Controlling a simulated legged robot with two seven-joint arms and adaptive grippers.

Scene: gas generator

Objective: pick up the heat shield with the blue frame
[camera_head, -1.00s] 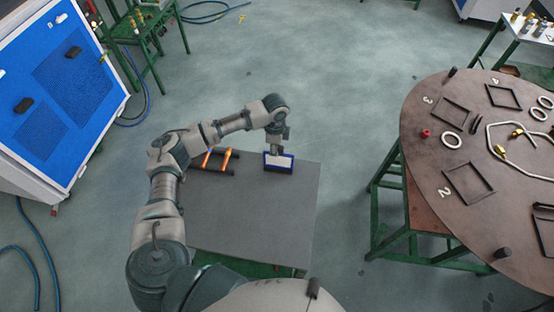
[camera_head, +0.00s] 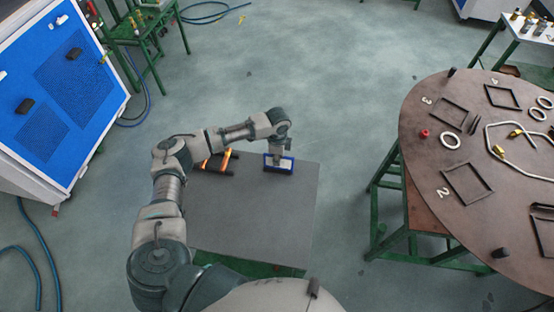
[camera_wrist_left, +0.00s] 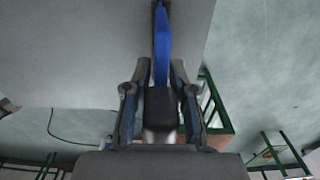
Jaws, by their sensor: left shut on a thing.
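The heat shield with the blue frame (camera_head: 286,169) is at the far right part of the grey table, with a pale middle. I cannot tell whether it touches the tabletop. My left gripper (camera_head: 277,154) is over it and shut on it. In the left wrist view the blue frame (camera_wrist_left: 162,45) shows edge-on, running up from between the fingers of my left gripper (camera_wrist_left: 160,85). The contact itself is partly hidden by the fingers. My right gripper is in neither view.
An orange part with dark bars (camera_head: 226,160) lies on the grey table (camera_head: 255,215), left of the shield and partly behind my arm. The near tabletop is clear. A round brown table (camera_head: 430,150) with frames and rings stands right. A blue panel (camera_head: 60,90) stands left.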

